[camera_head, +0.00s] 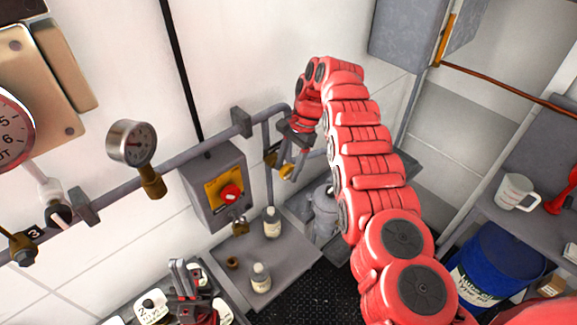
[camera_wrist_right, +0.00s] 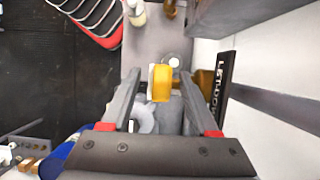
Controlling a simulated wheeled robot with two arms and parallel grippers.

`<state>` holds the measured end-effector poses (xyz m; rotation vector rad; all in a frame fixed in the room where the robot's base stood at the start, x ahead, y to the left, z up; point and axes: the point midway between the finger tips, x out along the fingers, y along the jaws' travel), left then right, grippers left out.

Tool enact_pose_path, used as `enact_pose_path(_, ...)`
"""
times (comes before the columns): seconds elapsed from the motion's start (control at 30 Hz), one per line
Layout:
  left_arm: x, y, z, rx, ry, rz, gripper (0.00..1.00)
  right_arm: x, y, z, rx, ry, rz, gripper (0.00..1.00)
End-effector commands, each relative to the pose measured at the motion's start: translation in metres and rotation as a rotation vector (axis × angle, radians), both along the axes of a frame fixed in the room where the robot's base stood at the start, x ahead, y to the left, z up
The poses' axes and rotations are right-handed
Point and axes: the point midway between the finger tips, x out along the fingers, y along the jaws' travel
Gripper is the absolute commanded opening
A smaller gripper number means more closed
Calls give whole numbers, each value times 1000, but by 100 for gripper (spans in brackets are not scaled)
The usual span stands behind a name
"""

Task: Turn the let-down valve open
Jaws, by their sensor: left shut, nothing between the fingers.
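The let-down valve's yellow handle (camera_wrist_right: 161,83) is between the two fingers of my right gripper (camera_wrist_right: 160,75) in the right wrist view. Gaps show on both sides, so the fingers look open around it rather than clamped. A black label reading "LET-DO…" (camera_wrist_right: 222,82) is beside it, partly hidden by a finger. In the head view my right gripper (camera_head: 288,160) reaches down at the grey pipe, with the yellow handle (camera_head: 287,172) near its fingertips. The valve body is mostly hidden. My left gripper (camera_head: 178,266) is shut and empty at the lower left.
A grey box with a red knob on a yellow plate (camera_head: 230,192) is left of the valve. A pressure gauge (camera_head: 131,142) stands on the pipe. A blue drum (camera_head: 494,262) is at right.

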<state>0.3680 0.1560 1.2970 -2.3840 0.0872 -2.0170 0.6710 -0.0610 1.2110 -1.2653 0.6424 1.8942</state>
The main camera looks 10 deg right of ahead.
Motion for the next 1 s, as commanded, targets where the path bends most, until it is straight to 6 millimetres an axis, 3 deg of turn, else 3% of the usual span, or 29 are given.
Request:
enact_pose_path(0.03, 0, 0, 0, 0, 0, 0, 0, 0, 0, 0, 0, 0, 0, 50)
enact_pose_path(0.3, 0, 0, 0, 0, 0, 0, 0, 0, 0, 0, -1, 1, 0, 1)
enact_pose_path(0.57, 0, 0, -3, 0, 0, 0, 0, 0, 1, -1, -5, -3, 1, 0)
enact_pose_path(1.0, 0, 0, -39, 0, 0, 0, 0, 4, 2, 0, -93, -78, -5, 0)
